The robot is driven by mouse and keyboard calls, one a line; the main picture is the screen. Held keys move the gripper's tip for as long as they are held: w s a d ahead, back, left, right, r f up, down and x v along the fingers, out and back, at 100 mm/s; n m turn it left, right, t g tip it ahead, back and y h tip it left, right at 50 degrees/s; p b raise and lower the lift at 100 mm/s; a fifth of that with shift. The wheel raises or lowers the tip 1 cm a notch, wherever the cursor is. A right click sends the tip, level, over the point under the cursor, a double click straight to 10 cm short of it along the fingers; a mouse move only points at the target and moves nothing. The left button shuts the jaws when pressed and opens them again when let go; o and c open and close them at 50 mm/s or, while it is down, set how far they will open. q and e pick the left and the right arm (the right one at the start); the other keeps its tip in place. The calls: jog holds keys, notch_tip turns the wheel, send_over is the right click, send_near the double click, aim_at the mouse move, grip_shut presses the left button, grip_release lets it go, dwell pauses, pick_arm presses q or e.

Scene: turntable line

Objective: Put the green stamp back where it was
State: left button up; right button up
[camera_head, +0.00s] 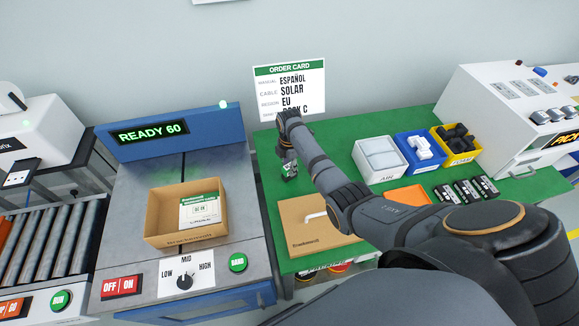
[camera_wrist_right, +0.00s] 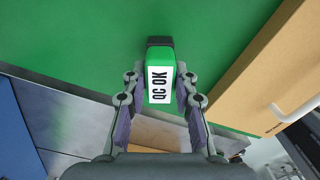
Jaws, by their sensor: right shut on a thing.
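The green stamp (camera_wrist_right: 160,52) has a dark end and a white label reading "QC OK". My right gripper (camera_wrist_right: 160,100) is shut on it, with one finger on each side in the right wrist view. In the head view the right gripper (camera_head: 288,155) hangs near the left part of the green table (camera_head: 338,132), and the stamp (camera_head: 289,171) shows small below it. I cannot tell whether the stamp touches the table. My left gripper is not in view.
A cardboard box (camera_head: 304,236) lies right of the stamp, partly hidden by my arm. White (camera_head: 380,160), blue (camera_head: 418,150) and yellow (camera_head: 459,145) bins stand farther right. An open carton (camera_head: 165,222) sits on the grey machine at left. The order card (camera_head: 290,87) stands behind.

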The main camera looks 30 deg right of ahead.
aim_at(289, 165)
jog(key=shift+f, duration=0.15)
jog(key=o, duration=0.9)
notch_tip(289, 165, up, 12)
jog(key=shift+r, duration=0.15)
